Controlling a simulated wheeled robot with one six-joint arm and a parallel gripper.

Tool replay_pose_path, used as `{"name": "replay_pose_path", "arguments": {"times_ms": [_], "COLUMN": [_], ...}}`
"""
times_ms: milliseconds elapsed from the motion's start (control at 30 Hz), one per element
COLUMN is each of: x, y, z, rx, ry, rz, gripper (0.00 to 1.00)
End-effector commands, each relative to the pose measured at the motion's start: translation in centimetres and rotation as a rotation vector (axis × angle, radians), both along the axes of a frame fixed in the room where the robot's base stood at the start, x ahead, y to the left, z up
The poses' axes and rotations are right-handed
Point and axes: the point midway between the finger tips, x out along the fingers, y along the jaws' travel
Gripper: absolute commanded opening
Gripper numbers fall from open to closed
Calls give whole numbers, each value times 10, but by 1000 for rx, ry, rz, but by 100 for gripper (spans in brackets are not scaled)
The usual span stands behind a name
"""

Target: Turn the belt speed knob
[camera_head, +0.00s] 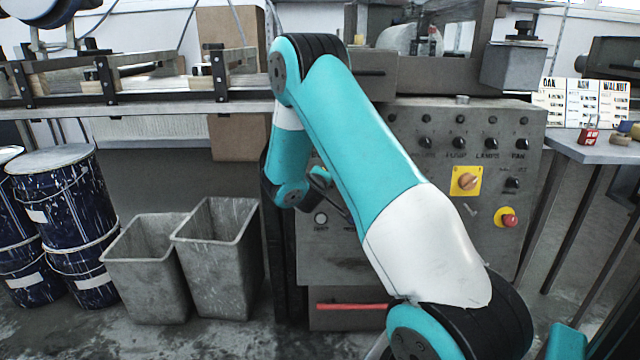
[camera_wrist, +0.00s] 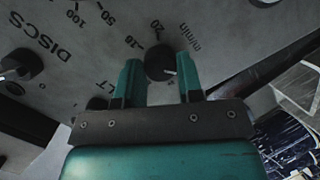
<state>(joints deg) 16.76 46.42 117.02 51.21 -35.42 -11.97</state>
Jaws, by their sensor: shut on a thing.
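The belt speed knob (camera_wrist: 160,65) is a round black knob with a pale pointer line, on a grey panel in the wrist view. Printed marks such as 10 and 20 and the text m/min stand around it. My gripper (camera_wrist: 161,80) has its two teal fingers on either side of the knob and is shut on it. The pale line points to the right, toward the right finger. In the head view my arm hides this knob and my gripper.
The grey control panel (camera_head: 400,170) also carries several black knobs, a yellow switch (camera_head: 466,181) and a red button (camera_head: 509,220). Another black knob (camera_wrist: 22,66) is at left in the wrist view. Two grey bins (camera_head: 150,270) and blue drums (camera_head: 62,195) stand at left.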

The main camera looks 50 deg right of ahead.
Motion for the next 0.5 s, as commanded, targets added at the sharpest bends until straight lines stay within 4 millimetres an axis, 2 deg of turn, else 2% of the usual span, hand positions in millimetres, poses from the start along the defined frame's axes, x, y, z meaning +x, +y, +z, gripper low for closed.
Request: {"name": "replay_pose_path", "arguments": {"times_ms": [333,367,467,500], "x": [-1,-1,-1,-1], "y": [1,1,0,0], "z": [-1,-1,-1,-1], "rx": [-1,-1,-1,0], "ry": [8,8,6,6], "rz": [1,1,1,1], "gripper": [10,36,59,59]}}
